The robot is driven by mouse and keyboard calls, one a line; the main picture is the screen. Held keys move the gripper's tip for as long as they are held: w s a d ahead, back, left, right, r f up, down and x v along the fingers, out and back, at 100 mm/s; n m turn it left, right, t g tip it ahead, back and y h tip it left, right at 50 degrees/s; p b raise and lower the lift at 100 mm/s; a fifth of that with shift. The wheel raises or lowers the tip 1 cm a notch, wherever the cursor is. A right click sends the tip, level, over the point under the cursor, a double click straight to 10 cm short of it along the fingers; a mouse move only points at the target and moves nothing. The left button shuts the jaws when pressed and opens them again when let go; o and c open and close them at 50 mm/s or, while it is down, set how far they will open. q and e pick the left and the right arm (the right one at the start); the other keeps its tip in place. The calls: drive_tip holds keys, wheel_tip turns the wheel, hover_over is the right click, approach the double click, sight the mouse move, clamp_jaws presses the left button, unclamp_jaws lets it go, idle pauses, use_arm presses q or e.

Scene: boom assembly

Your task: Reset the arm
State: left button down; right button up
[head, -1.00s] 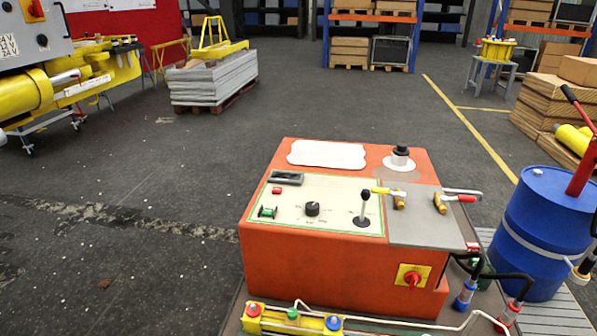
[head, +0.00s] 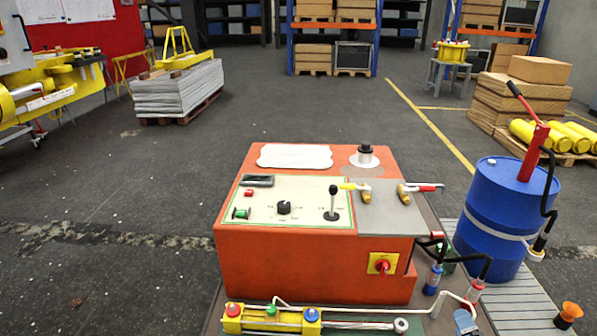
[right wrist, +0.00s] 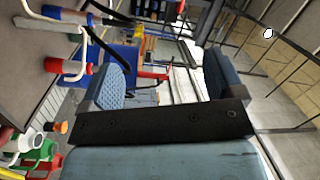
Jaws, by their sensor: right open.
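My right gripper (head: 465,321) shows only as a small grey tip at the bottom edge of the head view, right of the cylinder's rod end. In the right wrist view my right gripper (right wrist: 158,82) is open, with two blue-grey fingers apart and nothing between them. Most of the right arm is out of the head view. My left gripper is in neither view.
An orange control unit (head: 310,268) stands in front, with a yellow cylinder (head: 255,321) before it. A blue drum (head: 490,215) with a red hand pump (head: 533,155) is at right. Hoses (head: 470,258) hang between them.

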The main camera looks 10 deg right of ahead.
drive_tip(key=s+a+r+n+g+y, duration=0.1)
drive_tip(key=s+a+n+g+y, duration=0.3)
drive_tip(key=s+a+n, duration=0.55)
drive_tip(key=s+a+n+g+y, duration=0.1)
drive_tip(key=s+a+n+g, duration=0.5)
drive_tip(key=a+n, duration=0.65)
drive_tip(key=a+r+m+t, duration=0.2)
drive_tip(key=a+m, duration=0.2)
drive_tip(key=a, duration=0.6)
use_arm(q)
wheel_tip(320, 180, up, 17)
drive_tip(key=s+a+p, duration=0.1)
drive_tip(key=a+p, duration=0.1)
drive_tip(key=p, duration=2.1)
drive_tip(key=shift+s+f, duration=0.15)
use_arm(e)
wheel_tip(320, 180, up, 17)
drive_tip(key=d, duration=0.1)
drive_tip(key=shift+s+d+f+m, duration=0.2)
drive_tip(key=shift+s+d+m, duration=0.15)
drive_tip(key=shift+s, duration=0.1)
